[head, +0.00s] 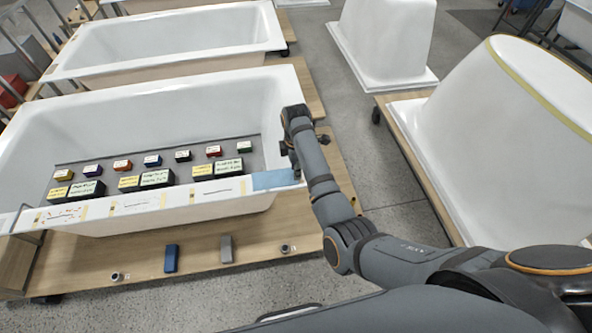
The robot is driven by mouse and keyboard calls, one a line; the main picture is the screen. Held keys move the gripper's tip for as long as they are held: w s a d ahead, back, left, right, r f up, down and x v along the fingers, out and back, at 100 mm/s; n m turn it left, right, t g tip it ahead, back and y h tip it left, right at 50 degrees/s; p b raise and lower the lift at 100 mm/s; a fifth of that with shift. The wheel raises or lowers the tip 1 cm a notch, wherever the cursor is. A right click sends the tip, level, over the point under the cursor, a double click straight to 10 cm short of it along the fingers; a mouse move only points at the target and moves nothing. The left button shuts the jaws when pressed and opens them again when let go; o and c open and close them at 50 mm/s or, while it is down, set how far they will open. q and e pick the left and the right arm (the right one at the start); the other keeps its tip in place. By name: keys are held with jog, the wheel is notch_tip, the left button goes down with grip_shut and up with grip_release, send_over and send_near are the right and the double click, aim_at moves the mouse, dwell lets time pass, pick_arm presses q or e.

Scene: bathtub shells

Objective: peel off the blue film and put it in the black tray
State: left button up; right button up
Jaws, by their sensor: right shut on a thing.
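The blue film (272,180) is a light blue rectangle on the near rim of the white bathtub shell (200,213), at its right end. My right gripper (295,172) is at the film's right end, pointing down, and is shut on the film there. The fingertips are small and partly hidden, so the exact grip is hard to see. Most of the film looks flat on the rim. I cannot make out a black tray for certain; a dark grey board (120,163) lies inside the shell. My left gripper is not in view.
Several labelled coloured blocks (157,178) stand on the board. Taped white strips (137,204) lie along the rim. A blue block (171,258) and a grey block (226,249) are on the wooden pallet (200,275). Another white shell (510,150) stands at the right.

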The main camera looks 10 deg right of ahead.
jog(key=shift+r, duration=1.5)
